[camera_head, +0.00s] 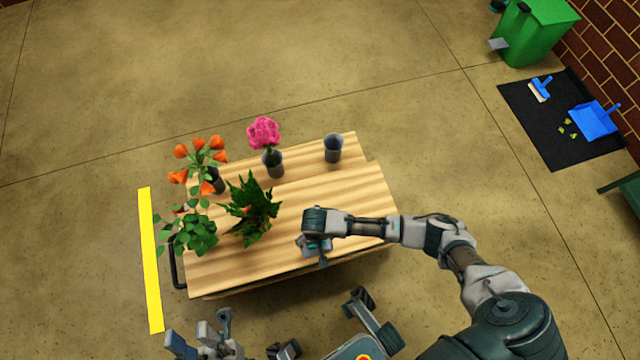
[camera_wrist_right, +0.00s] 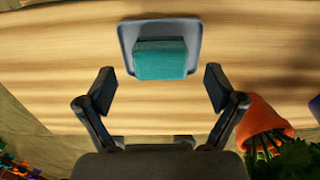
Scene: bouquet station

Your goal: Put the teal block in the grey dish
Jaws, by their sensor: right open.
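The teal block (camera_wrist_right: 160,60) rests in the grey dish (camera_wrist_right: 192,40) on the wooden table, as the right wrist view shows. The block's near edge covers the dish's near rim. My right gripper (camera_wrist_right: 158,88) is open and empty, its fingers spread on either side below the block and apart from it. In the head view my right gripper (camera_head: 314,247) is over the table's front part, and my arm and hand hide the block and most or all of the dish. My left gripper (camera_head: 203,335) is off the table's front edge, open and empty.
The wooden table (camera_head: 345,195) holds a dark cup with orange flowers (camera_head: 198,160), a pink flower in a grey cup (camera_head: 274,163), an empty grey cup (camera_head: 333,148) and green leafy bunches (camera_head: 250,208). A yellow strip (camera_head: 150,260) lies on the floor at left.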

